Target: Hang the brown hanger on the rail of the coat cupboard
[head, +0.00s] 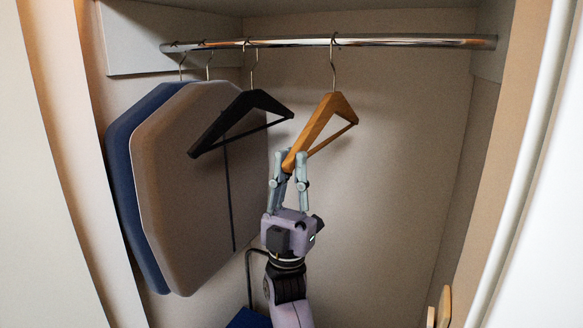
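The brown hanger (322,121) is at the chrome rail (385,42) of the coat cupboard, right of the black hanger. Its metal hook reaches up to the rail and appears to be over it. The hanger is tilted, with its left end low. My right gripper (289,164) comes up from below, with its two fingers on either side of that left end. The fingers look closed on the wood, though the exact contact is small in the picture. My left gripper is not in view.
A black hanger (240,115) hangs to the left. Beside it hang a taupe garment-shaped panel (185,190) and a blue one (122,180). The rail's right part is free. Wooden pieces (444,306) stand at the lower right. Cupboard walls bound both sides.

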